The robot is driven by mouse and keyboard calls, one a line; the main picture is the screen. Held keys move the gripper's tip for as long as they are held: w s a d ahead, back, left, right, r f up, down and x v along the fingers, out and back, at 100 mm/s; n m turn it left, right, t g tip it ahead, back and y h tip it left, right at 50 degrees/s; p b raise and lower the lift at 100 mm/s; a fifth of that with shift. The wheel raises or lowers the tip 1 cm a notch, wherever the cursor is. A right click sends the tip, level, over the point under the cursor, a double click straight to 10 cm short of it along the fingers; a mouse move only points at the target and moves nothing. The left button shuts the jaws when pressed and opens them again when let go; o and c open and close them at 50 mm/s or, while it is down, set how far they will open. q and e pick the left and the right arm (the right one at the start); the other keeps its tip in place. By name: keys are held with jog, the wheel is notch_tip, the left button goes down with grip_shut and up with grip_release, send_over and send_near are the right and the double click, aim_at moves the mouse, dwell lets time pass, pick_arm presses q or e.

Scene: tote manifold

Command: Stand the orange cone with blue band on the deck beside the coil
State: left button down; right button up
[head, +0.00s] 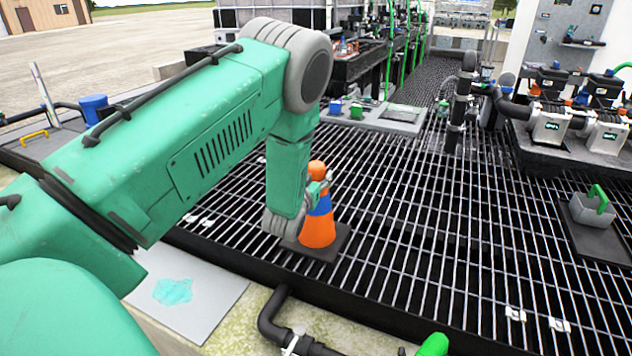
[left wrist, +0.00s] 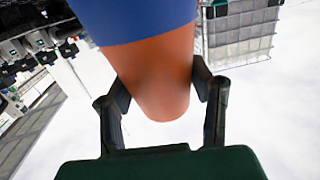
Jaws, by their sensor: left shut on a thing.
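The orange cone with blue band (head: 318,232) is upright over the dark grating deck (head: 400,220), with its black square base at or just above the bars; I cannot tell if it touches. My left gripper (head: 320,184) is shut on the cone's upper part, above the blue band. In the left wrist view the cone (left wrist: 150,65) fills the space between the two black fingers (left wrist: 160,105), with the blue band at the top of the picture. I cannot make out a coil for certain. My right gripper is out of view.
A grey box with a green handle (head: 592,208) sits on a dark mat at the right. A vertical black pipe (head: 459,105) and pump units (head: 552,126) stand at the back right. A black pipe (head: 275,318) runs along the front edge. The middle grating is clear.

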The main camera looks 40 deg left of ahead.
pick_arm(q)
jog(key=shift+f, duration=0.45)
jog(key=shift+r, duration=0.1)
jog(key=c, duration=0.7)
grip_release()
jog(key=shift+c, duration=0.2)
jog(key=shift+s, duration=0.1)
